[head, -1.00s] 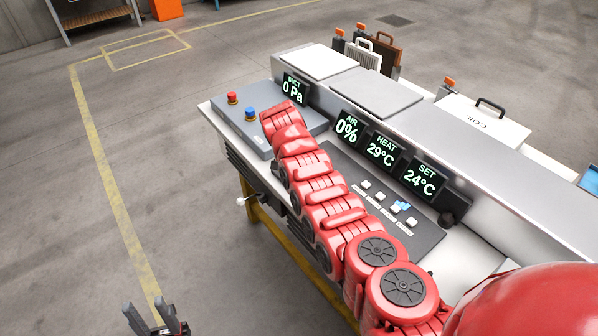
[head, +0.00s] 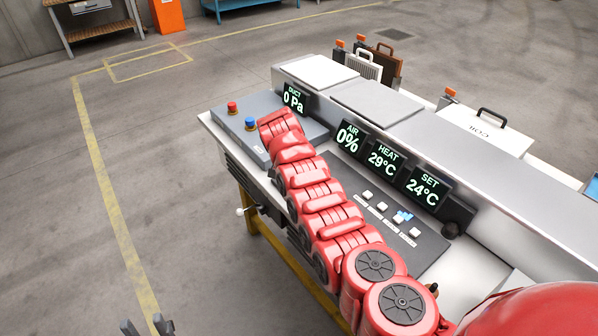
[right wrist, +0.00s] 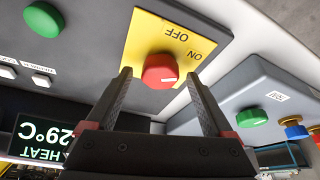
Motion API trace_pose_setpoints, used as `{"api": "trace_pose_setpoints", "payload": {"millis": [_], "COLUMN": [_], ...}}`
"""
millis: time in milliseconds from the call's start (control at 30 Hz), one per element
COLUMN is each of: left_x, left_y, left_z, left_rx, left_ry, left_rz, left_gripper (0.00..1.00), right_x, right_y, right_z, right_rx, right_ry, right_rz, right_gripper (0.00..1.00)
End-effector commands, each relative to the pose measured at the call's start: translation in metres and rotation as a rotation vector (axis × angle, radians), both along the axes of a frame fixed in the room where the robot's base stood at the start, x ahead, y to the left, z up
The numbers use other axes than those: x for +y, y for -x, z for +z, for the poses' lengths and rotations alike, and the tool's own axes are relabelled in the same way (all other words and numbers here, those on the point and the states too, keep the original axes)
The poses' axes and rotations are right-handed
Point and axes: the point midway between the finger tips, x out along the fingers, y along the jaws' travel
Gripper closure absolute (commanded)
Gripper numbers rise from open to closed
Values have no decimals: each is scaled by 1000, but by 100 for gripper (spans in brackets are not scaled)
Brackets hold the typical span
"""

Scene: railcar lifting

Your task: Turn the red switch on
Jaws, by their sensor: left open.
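The red switch (right wrist: 160,71) is a round red knob on a yellow plate (right wrist: 192,42) marked OFF and ON, in the right wrist view. A pale mark shows on the knob; I cannot tell which word it points to. My right gripper (right wrist: 160,76) is open, with one finger on each side of the knob in the picture. I cannot tell whether the fingers touch it. The switch and right gripper do not show in the head view. My left gripper (head: 147,327) is open and empty at the bottom left edge, mostly cut off, over the floor.
The grey box (head: 262,151) on the bench has a red button (head: 232,107) and a blue button (head: 250,124). Displays (head: 383,158) read 0 Pa, 0%, 29°C and 24°C. A green button (right wrist: 43,19) is left of the yellow plate. Floor on the left is clear.

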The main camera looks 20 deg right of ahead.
Motion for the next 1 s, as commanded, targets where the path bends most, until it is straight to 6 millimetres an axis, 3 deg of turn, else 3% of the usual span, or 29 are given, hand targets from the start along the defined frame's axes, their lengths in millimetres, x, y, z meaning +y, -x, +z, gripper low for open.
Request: {"api": "trace_pose_setpoints", "payload": {"millis": [267,467,800,867,1000], "left_x": [0,0,0,0,0], "left_y": [0,0,0,0,0], "left_z": [-1,-5,-22,7,36], "left_rx": [0,0,0,1,0], "left_ry": [0,0,0,0,0], "left_rz": [0,0,0,0,0], "left_gripper": [55,55,55,55,55], "right_x": [1,8,37,38,43], "right_y": [1,6,27,29,33], "right_z": [4,25,110,126,138], "right_rx": [-1,-3,-9,0,3], "right_ry": [1,-1,-1,-1,-1], "right_rz": [0,0,2,0,1], "right_gripper": [14,14,14,14,14]}}
